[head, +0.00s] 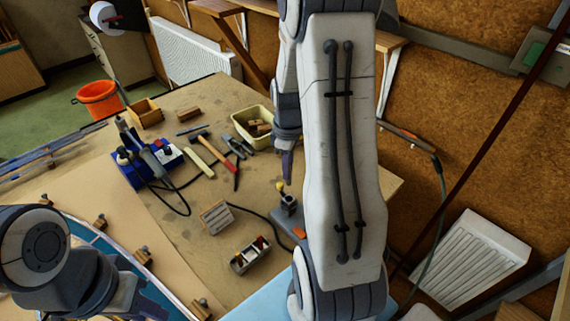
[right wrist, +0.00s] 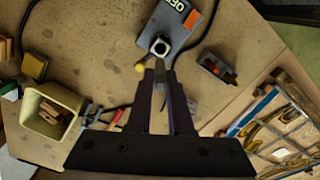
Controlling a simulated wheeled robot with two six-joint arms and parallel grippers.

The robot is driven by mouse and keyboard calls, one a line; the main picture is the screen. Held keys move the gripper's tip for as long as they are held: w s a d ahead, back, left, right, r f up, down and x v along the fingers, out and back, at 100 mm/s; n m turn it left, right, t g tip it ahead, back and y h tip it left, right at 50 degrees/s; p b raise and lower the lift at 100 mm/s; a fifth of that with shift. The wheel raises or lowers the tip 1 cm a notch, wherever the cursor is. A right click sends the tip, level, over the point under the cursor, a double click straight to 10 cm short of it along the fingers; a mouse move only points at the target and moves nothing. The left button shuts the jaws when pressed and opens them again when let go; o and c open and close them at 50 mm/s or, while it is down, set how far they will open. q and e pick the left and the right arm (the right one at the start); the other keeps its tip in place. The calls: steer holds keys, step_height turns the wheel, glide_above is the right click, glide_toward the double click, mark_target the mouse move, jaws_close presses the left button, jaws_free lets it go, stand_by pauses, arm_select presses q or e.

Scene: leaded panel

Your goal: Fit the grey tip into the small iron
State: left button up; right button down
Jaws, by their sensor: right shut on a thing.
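My right gripper (right wrist: 160,76) is shut on a small grey tip (right wrist: 160,88), seen edge-on between the fingers in the right wrist view. In the head view the right gripper (head: 287,165) points down above the bench, and the tip cannot be made out there. What looks like the small iron (head: 289,201) stands upright on a grey base below it, with a yellow part at its side. In the right wrist view its square pale end (right wrist: 160,45) faces the camera, just beyond the fingertips and apart from them. My left gripper (head: 152,306) is partly visible at the lower left; its jaws are unclear.
The base carries an orange patch (head: 299,232). A small compartment box (head: 250,256) and a slotted block (head: 215,216) stand nearby. A cream bin (head: 243,117), hammer (head: 229,171) and blue station (head: 130,174) lie further back. A leaded panel (right wrist: 284,138) lies at right in the wrist view.

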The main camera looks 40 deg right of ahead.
mark_target(288, 184)
steer(key=shift+w+a, duration=0.1)
steer(key=shift+r+p, duration=0.3)
steer(key=shift+p, duration=0.05)
step_height(288, 184, down, 5)
steer(key=b, duration=0.4)
steer(key=shift+f, duration=0.5)
stand_by(1.4)
steer(key=shift+f, duration=0.15)
steer(key=shift+f+b, duration=0.3)
steer(key=shift+f, duration=0.05)
steer(key=shift+f+b, duration=1)
steer(key=shift+f, duration=0.45)
